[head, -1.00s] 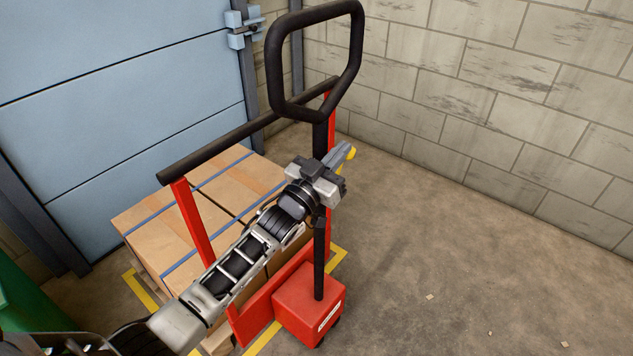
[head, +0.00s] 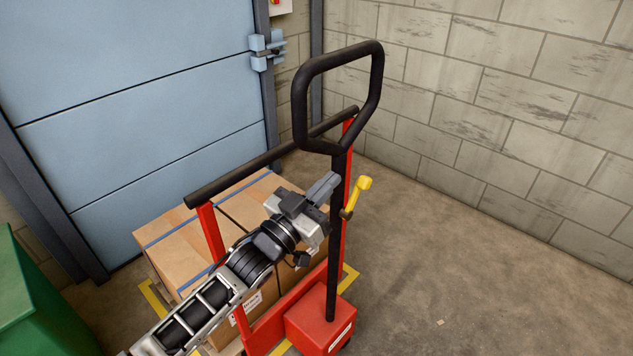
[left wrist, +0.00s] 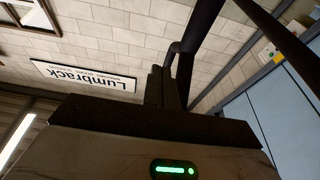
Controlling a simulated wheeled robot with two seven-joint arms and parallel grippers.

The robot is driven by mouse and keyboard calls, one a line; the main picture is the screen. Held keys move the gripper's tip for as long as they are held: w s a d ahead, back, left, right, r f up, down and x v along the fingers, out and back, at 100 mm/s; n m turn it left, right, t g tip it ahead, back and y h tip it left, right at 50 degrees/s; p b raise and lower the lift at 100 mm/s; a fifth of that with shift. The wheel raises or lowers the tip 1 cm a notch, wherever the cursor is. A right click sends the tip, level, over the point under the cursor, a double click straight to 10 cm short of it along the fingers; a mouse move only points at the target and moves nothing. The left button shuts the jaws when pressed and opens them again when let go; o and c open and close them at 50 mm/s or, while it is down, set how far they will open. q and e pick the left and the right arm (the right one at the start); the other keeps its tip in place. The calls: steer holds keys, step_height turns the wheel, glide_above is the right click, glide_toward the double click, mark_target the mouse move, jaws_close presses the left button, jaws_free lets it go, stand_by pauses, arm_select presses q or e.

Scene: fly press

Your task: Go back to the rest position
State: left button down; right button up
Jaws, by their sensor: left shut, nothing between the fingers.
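My left gripper (head: 325,188) is shut and empty. In the head view it is just left of the black tiller post of a red pallet truck (head: 320,318), below the black loop handle (head: 301,100). A yellow lever (head: 361,190) on the post lies just right of the fingertips, with a small gap seen between them. In the left wrist view the closed fingers (left wrist: 155,86) stand beside the dark bar of the handle (left wrist: 190,50). My right gripper is not in view.
Strapped cardboard boxes (head: 180,246) sit on a pallet behind the truck's black crossbar (head: 250,166). A blue door (head: 130,90) is at the back left, a green container (head: 40,300) at the left edge. Bare floor (head: 480,290) lies open to the right. A block wall (head: 500,110) stands behind.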

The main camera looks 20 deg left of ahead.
arm_select(q)
steer(key=s+d+f+n+g+y, duration=0.1)
steer(key=s+f+g+y, duration=0.4)
steer(key=s+f, duration=1.7)
steer(key=s+g, duration=0.1)
steer(key=g, duration=0.3)
steer(key=shift+d+f+n+g, duration=0.3)
steer(key=shift+d+f+g, duration=0.1)
